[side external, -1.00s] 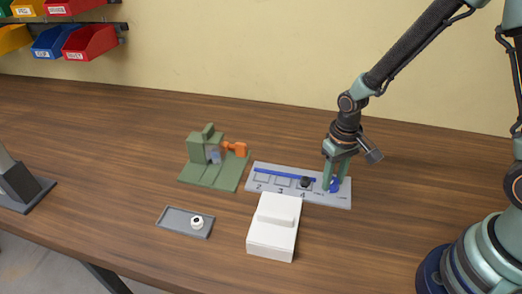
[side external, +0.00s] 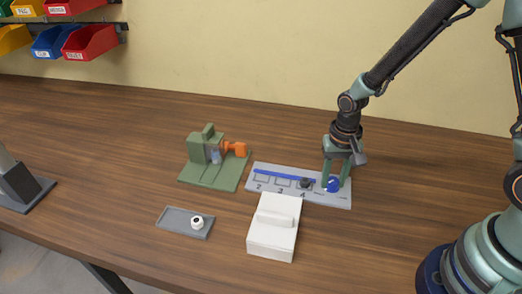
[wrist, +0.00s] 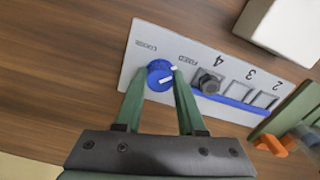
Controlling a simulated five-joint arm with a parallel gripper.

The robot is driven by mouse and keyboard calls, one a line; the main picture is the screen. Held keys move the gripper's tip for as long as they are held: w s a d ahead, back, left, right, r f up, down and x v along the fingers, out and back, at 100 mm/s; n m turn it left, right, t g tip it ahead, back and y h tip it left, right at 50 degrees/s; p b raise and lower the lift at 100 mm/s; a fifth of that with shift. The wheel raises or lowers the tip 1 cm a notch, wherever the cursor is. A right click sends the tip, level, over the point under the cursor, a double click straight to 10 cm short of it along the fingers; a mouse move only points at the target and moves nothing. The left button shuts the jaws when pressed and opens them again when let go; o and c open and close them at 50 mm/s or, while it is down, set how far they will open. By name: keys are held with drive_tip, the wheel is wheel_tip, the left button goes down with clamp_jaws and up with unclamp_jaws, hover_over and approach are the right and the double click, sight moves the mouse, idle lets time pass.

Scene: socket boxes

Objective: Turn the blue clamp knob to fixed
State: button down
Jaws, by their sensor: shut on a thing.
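The blue clamp knob (side external: 333,185) sits at the right end of the grey numbered plate (side external: 257,187). My gripper (side external: 336,184) points down with its green fingers shut on the knob's sides. In the wrist view, the knob (wrist: 158,75) is between the fingertips (wrist: 158,71), and white marks show on it. There the plate has a LOOSE label and a FIXED label beside the knob. The white pointer mark lies on the knob's right side, toward the FIXED label; its exact alignment is unclear.
A black part (side external: 305,183) sits on the plate just left of the knob. A white box (side external: 272,238) stands in front of the plate. A green fixture (side external: 208,170) with an orange handle is to the left. A grey tray (side external: 173,222) holds a small white piece (side external: 197,222).

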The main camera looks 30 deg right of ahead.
drive_tip(key=c, duration=0.5)
unclamp_jaws()
wheel_tip(320, 180, up, 12)
idle(0.3)
wheel_tip(320, 180, up, 6)
drive_tip(key=n+t, duration=0.2)
hover_over(333, 180)
drive_tip(key=s+d, duration=0.2)
drive_tip(key=s+d+r+n+t, duration=0.1)
drive_tip(key=s+r+n+t, duration=0.2)
drive_tip(key=r+n, duration=0.1)
drive_tip(key=shift+s+d+r+t, duration=0.3)
drive_tip(key=shift+s+d+r, duration=0.1)
drive_tip(key=shift+r, duration=0.4)
